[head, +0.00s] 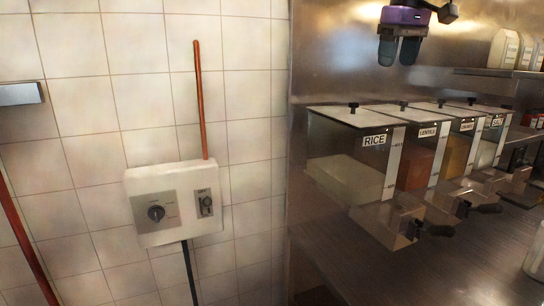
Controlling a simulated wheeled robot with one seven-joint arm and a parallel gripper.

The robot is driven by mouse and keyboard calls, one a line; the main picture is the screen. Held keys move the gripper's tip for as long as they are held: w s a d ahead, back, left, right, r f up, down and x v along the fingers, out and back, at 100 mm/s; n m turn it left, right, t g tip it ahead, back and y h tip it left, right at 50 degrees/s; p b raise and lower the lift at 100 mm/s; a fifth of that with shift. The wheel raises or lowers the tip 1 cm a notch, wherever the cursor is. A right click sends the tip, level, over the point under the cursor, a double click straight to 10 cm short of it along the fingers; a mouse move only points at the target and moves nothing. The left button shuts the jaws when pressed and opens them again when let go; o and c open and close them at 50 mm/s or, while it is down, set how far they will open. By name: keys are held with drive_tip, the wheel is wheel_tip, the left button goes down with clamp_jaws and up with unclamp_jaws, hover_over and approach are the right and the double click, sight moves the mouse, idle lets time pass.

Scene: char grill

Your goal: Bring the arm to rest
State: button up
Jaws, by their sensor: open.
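My gripper (399,51) hangs at the top of the head view, right of the middle. It has a purple body and two dark fingers that point down with a gap between them. It is open and holds nothing. It appears above the row of dispensers, in front of the steel wall panel, and no contact shows. Most of my arm is cut off by the top edge.
Clear dispensers labelled RICE (348,157) and LENTILS (416,168) stand among others above a steel counter (365,268). A shelf (497,73) holds white containers (503,49). A white control box (176,203) with a copper pipe (199,105) is on the tiled wall.

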drive_tip(key=s+d+f+m+t, duration=0.1)
drive_tip(key=s+f+m, duration=0.1)
drive_tip(key=s+f, duration=0.8)
drive_tip(key=s+d+f+m+t, duration=0.2)
drive_tip(key=s+f, duration=0.8)
drive_tip(key=s, duration=1)
drive_tip(key=shift+s+d+m, duration=0.3)
drive_tip(key=shift+s+m, duration=0.05)
drive_tip(key=shift+m, duration=0.25)
